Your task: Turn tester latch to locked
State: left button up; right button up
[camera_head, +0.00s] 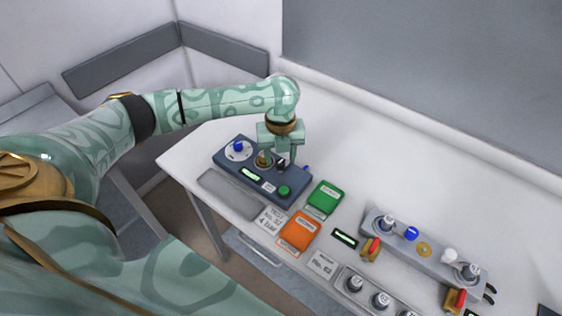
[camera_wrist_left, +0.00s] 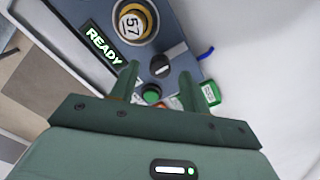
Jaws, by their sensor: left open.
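The tester (camera_head: 262,172) is a dark blue box on the white table. In the left wrist view its panel (camera_wrist_left: 178,25) shows a lit display (camera_wrist_left: 104,45) reading READY. A round black knob with a pale mark, which looks like the latch (camera_wrist_left: 160,66), sits beside a grey strip. My left gripper (camera_head: 283,157) points down over the tester. Its open fingers (camera_wrist_left: 157,82) appear on either side of the knob's line in the left wrist view, with nothing between them; contact cannot be told. My right gripper is out of view.
A green button (camera_head: 284,190) and a white dial with a blue knob (camera_head: 238,148) are on the tester. Green (camera_head: 325,196) and orange (camera_head: 299,230) blocks lie nearby. A grey fixture (camera_head: 437,259) with several knobs stands right. The table behind is clear.

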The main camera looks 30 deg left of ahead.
pick_arm(q)
jog(key=shift+f, duration=0.75)
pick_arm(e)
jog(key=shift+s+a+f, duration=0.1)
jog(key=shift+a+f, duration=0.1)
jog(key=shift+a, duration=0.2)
pick_arm(q)
jog(key=c, duration=1)
jog(key=shift+r, duration=0.1)
jog(key=n+p, duration=0.8)
jog(key=p, duration=0.5)
jog(key=shift+r+n, duration=0.15)
jog(key=shift+n, duration=0.25)
jog(key=n+p, duration=0.3)
jog(key=n, duration=0.1)
jog(key=shift+n+p, duration=0.3)
jog(key=shift+f+n+p, duration=0.15)
jog(key=shift+n+p, duration=0.35)
jog(key=shift+n, duration=0.65)
jog(key=shift+f+n+p, duration=0.1)
jog(key=shift+n+p, duration=0.4)
jog(key=shift+n, duration=0.65)
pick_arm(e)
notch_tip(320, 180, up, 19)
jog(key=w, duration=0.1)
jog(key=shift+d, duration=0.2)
